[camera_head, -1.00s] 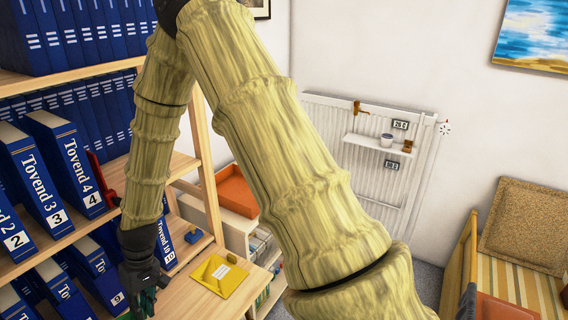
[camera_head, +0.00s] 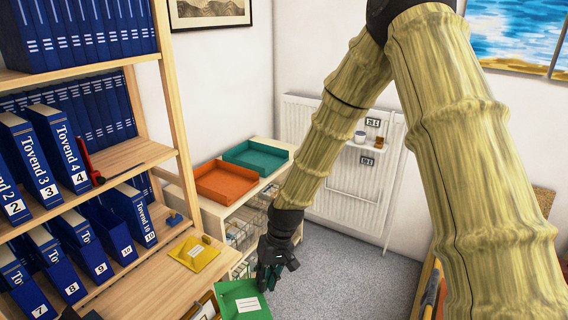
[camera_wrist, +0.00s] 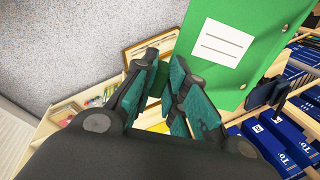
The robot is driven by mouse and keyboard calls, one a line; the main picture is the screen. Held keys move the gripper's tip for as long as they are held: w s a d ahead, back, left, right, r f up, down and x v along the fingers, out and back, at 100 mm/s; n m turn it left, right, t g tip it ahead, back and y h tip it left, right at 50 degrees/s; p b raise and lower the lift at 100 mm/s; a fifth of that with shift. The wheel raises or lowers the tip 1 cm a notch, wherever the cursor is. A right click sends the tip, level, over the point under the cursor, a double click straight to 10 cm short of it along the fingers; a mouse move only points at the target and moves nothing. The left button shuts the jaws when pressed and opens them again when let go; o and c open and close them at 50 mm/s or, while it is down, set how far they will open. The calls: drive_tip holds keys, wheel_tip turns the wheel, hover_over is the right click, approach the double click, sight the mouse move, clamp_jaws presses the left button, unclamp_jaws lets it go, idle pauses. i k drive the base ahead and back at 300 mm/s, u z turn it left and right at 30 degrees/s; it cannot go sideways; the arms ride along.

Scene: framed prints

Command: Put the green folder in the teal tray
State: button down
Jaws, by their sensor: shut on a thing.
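The green folder (camera_head: 243,301) with a white label hangs from my gripper (camera_head: 268,280) in the head view, held in the air off the front of the bookshelf. In the wrist view the green folder (camera_wrist: 240,45) extends up and right from my gripper (camera_wrist: 163,92), whose teal-padded fingers are shut on its edge. The teal tray (camera_head: 258,157) lies on top of a low wooden cabinet in the back corner, farther back than my gripper, and looks empty.
An orange tray (camera_head: 226,182) sits beside the teal one on the cabinet (camera_head: 222,210). The bookshelf (camera_head: 135,152) with blue binders stands at left, a yellow folder (camera_head: 194,253) on its lower board. A radiator (camera_head: 350,160) is behind. Grey carpet (camera_head: 325,258) is clear.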

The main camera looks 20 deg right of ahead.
sight(264, 163)
drive_tip(key=z, duration=0.6)
drive_tip(key=i, duration=0.8)
drive_tip(key=z, duration=0.85)
drive_tip(key=i, duration=1.3)
drive_tip(key=u, duration=0.75)
drive_tip(key=i, duration=0.95)
drive_tip(key=u, duration=0.7)
